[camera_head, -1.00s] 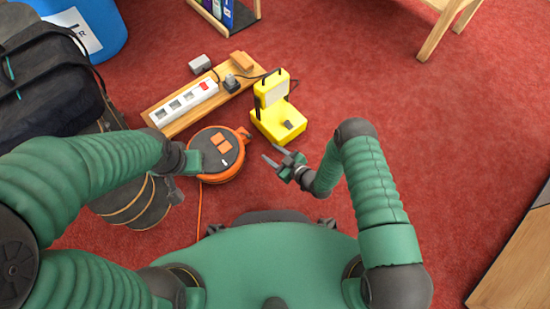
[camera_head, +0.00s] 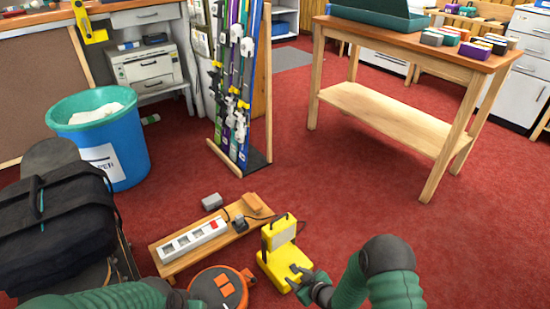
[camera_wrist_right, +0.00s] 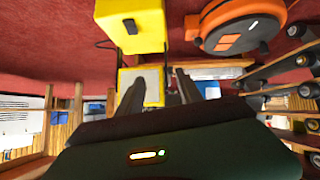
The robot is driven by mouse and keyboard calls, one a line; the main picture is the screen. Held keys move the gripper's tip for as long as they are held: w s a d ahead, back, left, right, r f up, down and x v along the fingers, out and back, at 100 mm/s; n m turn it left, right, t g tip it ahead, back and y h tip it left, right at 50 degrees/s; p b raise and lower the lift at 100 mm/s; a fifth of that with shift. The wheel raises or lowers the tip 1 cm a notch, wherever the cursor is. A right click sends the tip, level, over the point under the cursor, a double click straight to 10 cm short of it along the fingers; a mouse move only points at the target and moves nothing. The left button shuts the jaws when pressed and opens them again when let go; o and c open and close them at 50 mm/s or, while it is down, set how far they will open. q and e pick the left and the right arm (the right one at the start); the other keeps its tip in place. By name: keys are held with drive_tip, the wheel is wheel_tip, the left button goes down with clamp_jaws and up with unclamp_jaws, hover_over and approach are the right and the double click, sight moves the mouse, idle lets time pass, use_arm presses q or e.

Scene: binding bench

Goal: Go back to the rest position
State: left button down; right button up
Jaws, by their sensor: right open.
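My right gripper (camera_head: 303,277) is in the lower middle of the head view, in front of the yellow work lamp (camera_head: 275,252) and overlapping its base in the picture. In the right wrist view its two dark fingers (camera_wrist_right: 158,88) stand apart with nothing between them, and the yellow lamp (camera_wrist_right: 135,25) shows beyond them. I cannot tell whether they touch it. My left arm (camera_head: 110,297) lies along the bottom left of the head view. Only a dark bit of my left gripper (camera_head: 182,300) shows at the bottom edge, so its jaws cannot be judged.
An orange cable reel (camera_head: 218,288) and a board with a white power strip (camera_head: 195,237) lie on the red floor left of the lamp. A blue bin (camera_head: 120,150), a rack of coloured strips (camera_head: 235,80) and a wooden table (camera_head: 390,120) stand farther back. The carpet on the right is clear.

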drive_tip(key=s+d+r+m+g+h+p, duration=0.1)
drive_tip(key=d+r+h, duration=0.15)
drive_tip(key=r, duration=0.35)
drive_tip(key=s+d+r+m+g+h+p, duration=0.1)
drive_tip(key=d+r+m, duration=0.1)
drive_tip(key=d+r, duration=0.3)
drive_tip(key=s+d+r+m+g+h+p, duration=0.1)
drive_tip(key=s+d+r+m+g+p, duration=0.15)
drive_tip(key=s+r, duration=0.8)
drive_tip(key=s+d+r+m+g+h+p, duration=0.1)
drive_tip(key=s+d+r+m+g+p, duration=0.15)
drive_tip(key=s+r, duration=0.75)
wheel_tip(320, 180, up, 35)
drive_tip(key=p, duration=3.7)
drive_tip(key=shift+a+r+m+t, duration=0.15)
drive_tip(key=shift+a+m+t, duration=0.05)
drive_tip(key=shift+m+t, duration=0.1)
